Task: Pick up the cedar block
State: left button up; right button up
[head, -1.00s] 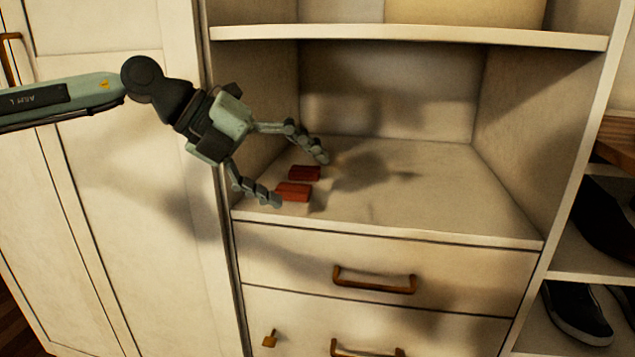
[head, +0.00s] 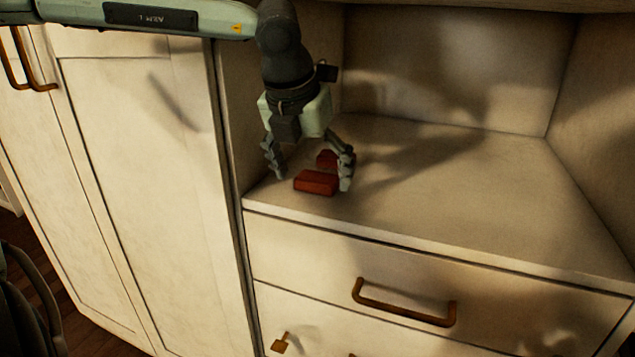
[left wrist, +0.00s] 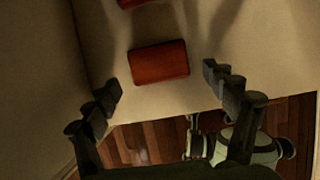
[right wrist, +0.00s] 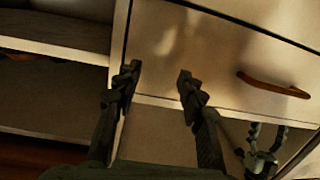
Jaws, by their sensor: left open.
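Two reddish-brown blocks lie on the cabinet shelf; I cannot tell which is the cedar block. The nearer block (head: 316,182) is close to the shelf's front edge. The farther block (head: 327,157) lies just behind it, partly hidden by a finger. In the left wrist view the nearer block (left wrist: 158,62) lies just ahead of the fingertips, centred between them, and the farther block (left wrist: 132,3) is cut by the top edge. My left gripper (head: 310,176) is open and empty, pointing down over the blocks. My right gripper (right wrist: 158,74) is open and empty before the cabinet front.
The shelf (head: 450,200) is bare to the right of the blocks. The compartment's left side wall stands close to my left gripper. Below are drawers with a bronze handle (head: 404,303). A closed cabinet door (head: 140,170) is on the left.

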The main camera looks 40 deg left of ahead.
pick_arm(q)
jog(key=shift+w+f, duration=0.2)
jog(key=shift+f, duration=0.1)
jog(key=shift+c, duration=0.3)
jog(key=c, duration=1)
jog(key=shift+o, duration=0.2)
jog(key=shift+r, duration=0.1)
